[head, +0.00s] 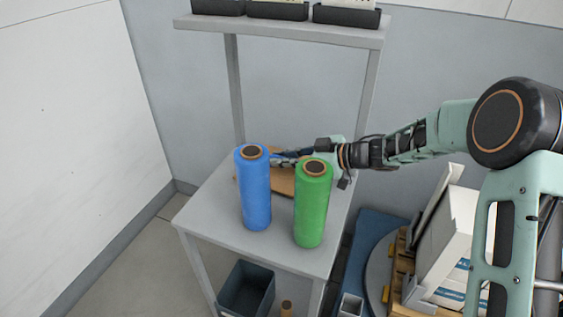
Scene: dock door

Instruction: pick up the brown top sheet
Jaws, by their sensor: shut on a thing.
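The brown top sheet (283,182) lies on the grey table (207,207), behind two upright rolls. The blue roll (255,195) and the green roll (312,210) hide much of it, so only parts of it show between and beside them. My gripper (285,160) reaches in from the right, behind the rolls and over the sheet. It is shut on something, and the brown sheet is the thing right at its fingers. The fingertips are partly hidden by the blue roll, and I cannot tell whether the sheet is lifted at all.
A shelf (280,30) with several dark bins stands above the back of the table. A dark bin (246,288) sits below the table. White boxes (450,235) stand on a wooden pallet at right. Bare floor lies at left.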

